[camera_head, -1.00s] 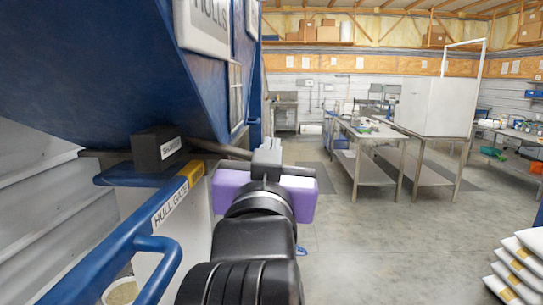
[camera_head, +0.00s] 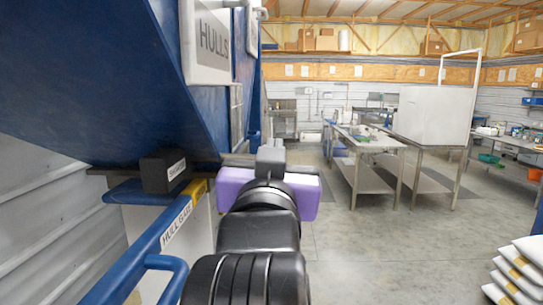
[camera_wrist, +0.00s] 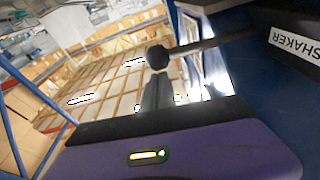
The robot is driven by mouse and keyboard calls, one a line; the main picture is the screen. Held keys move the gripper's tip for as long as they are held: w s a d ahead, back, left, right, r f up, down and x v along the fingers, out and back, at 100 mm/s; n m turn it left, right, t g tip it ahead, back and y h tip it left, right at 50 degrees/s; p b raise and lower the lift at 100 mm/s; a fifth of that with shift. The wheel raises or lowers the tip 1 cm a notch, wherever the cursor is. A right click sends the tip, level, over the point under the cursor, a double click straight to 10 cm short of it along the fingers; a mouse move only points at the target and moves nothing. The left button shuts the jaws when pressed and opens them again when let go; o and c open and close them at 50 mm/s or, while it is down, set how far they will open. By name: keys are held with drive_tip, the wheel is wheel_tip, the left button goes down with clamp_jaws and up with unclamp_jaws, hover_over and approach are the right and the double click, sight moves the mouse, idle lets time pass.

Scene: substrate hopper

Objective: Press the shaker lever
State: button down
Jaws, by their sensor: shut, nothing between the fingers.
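The shaker lever (camera_wrist: 195,47) is a dark rod with a round black knob (camera_wrist: 158,57) in the wrist view. It runs right to the black box (camera_wrist: 285,38) labelled SHAKER. In the head view this box (camera_head: 165,172) sits under the blue hopper, left of my gripper (camera_head: 270,157). In the wrist view my gripper (camera_wrist: 158,92) is shut and empty, its fingertips right by the knob; I cannot tell whether they touch. In the head view most of the lever is hidden behind my purple gripper body.
A blue rail (camera_head: 140,262) with a HULL GATE label and yellow band stands left of my arm. The blue hopper (camera_head: 110,85) overhangs the upper left. White sacks (camera_head: 518,272) are stacked at lower right. Open floor (camera_head: 390,250) lies to the right, before steel tables (camera_head: 365,145).

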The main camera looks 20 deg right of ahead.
drive_tip(key=b+v, duration=0.2)
drive_tip(key=v, duration=0.6)
drive_tip(key=shift+f, duration=0.1)
idle(0.5)
